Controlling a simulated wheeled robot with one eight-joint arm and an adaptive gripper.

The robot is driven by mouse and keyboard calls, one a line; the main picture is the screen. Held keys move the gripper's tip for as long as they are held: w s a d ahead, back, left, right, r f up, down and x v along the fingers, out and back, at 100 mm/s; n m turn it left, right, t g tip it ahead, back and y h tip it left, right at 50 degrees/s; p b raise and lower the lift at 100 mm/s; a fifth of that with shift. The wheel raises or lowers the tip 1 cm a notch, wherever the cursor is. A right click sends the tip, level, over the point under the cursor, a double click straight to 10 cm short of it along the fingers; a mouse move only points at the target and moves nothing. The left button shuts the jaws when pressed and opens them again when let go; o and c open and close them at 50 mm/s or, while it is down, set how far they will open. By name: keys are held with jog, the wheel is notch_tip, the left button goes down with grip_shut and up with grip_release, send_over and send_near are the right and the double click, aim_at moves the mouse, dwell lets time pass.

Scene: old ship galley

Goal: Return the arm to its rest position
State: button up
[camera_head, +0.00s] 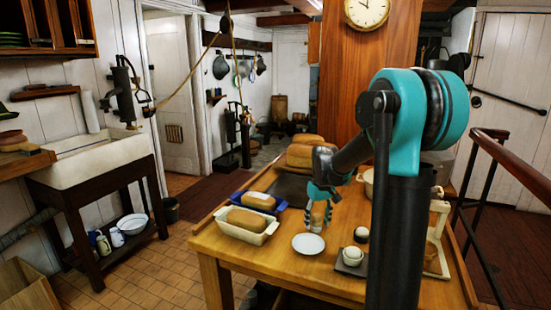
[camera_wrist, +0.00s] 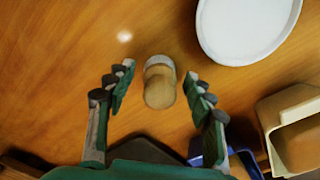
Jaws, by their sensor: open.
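My gripper (camera_head: 318,212) points down over the wooden table (camera_head: 225,268), behind the small white plate (camera_head: 308,243). In the wrist view my gripper (camera_wrist: 160,72) is open, with its two fingers apart. A small tan, rounded object with a pale grey-white band (camera_wrist: 160,84) shows between the fingers, with a visible gap on each side. I cannot tell its exact height relative to the fingertips. My teal and black arm reaches from the right of the head view out over the table and hides part of it.
The plate also shows in the wrist view (camera_wrist: 245,28). A cream loaf pan with bread (camera_head: 262,239) and a blue pan (camera_head: 282,208) stand left of my gripper. Larger loaves (camera_head: 302,154) lie behind. A railing (camera_head: 510,160) stands at right.

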jog(key=shift+r, duration=0.85)
jog(key=shift+f, duration=0.1)
